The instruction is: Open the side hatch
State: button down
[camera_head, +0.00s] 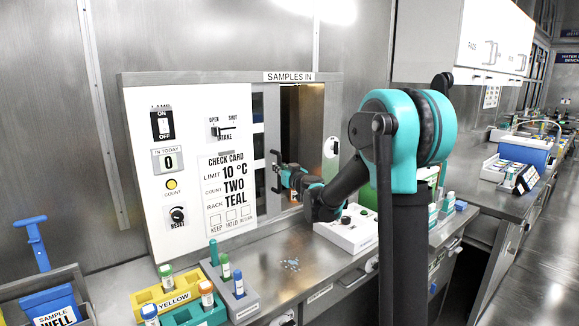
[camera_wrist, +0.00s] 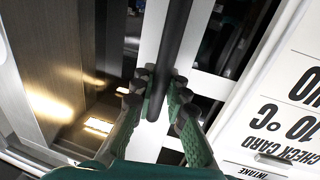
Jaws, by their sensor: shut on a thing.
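The side hatch (camera_head: 262,140) is a pale-framed sliding door with window panes under the "SAMPLES IN" sign. It stands partly open, with a dark gap (camera_head: 300,125) on its right side in the head view. Its upright black bar handle (camera_head: 275,160) is on the door's right frame; it also shows in the wrist view (camera_wrist: 178,30). My gripper (camera_head: 281,172) is at the handle; in the wrist view its green fingers (camera_wrist: 158,92) close around the black bar. The lit inside of the opening (camera_wrist: 60,90) shows left of the door there.
A white control panel (camera_head: 228,135) with switches and a check card is left of the hatch. Tube racks (camera_head: 170,290) stand on the counter at front left. A white button box (camera_head: 350,232) sits below my arm. The steel counter (camera_head: 265,265) between is mostly clear.

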aim_at(267, 165)
jog(key=shift+s+a, duration=0.55)
jog(key=shift+a, duration=0.2)
jog(key=shift+s+a, duration=0.5)
jog(key=shift+a, duration=0.2)
jog(key=c, duration=1.5)
grip_release()
jog(key=v, duration=1.2)
